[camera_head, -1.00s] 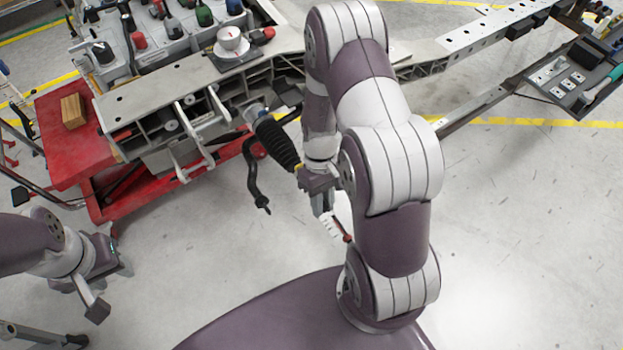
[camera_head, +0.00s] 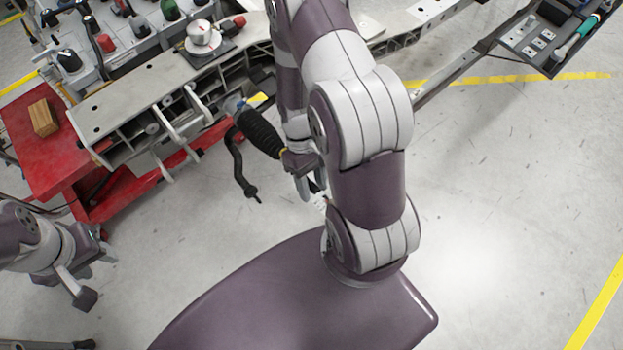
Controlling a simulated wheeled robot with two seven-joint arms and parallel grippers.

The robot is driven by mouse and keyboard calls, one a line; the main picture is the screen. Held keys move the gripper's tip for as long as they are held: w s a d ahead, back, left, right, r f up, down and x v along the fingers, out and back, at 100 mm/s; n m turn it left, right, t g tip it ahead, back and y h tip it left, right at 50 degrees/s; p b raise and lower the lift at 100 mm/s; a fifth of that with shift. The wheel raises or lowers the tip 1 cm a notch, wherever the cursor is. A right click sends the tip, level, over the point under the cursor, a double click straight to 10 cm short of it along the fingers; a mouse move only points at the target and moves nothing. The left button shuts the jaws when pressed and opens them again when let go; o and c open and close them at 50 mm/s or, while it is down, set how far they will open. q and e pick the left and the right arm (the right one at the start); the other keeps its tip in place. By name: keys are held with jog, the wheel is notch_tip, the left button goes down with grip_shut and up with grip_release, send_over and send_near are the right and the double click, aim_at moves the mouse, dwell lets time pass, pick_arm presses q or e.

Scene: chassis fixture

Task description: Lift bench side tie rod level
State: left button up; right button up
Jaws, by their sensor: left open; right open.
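A tie rod with a ribbed black boot (camera_head: 260,133) sticks out from the front of the grey chassis frame (camera_head: 130,95), slanting down to the right. Its outer end runs behind my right gripper (camera_head: 310,186), so contact cannot be told. A bent black arm (camera_head: 238,165) hangs beside the boot. My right gripper is open and points down near the boot's lower right end; my forearm hides part of it. My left gripper (camera_head: 94,272) is open and empty at the left, over bare floor, well away from the rod.
A red lift table (camera_head: 40,165) with a wooden block (camera_head: 43,118) stands under the frame's left end. A dial gauge (camera_head: 203,38) stands on the frame. A dark tool tray (camera_head: 545,45) is at the upper right. The floor at right is clear.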

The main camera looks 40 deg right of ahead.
jog(key=p+v, duration=0.2)
jog(key=v, duration=1)
jog(key=shift+r, duration=0.3)
jog(key=shift+w+d, duration=0.1)
jog(key=shift+w, duration=0.05)
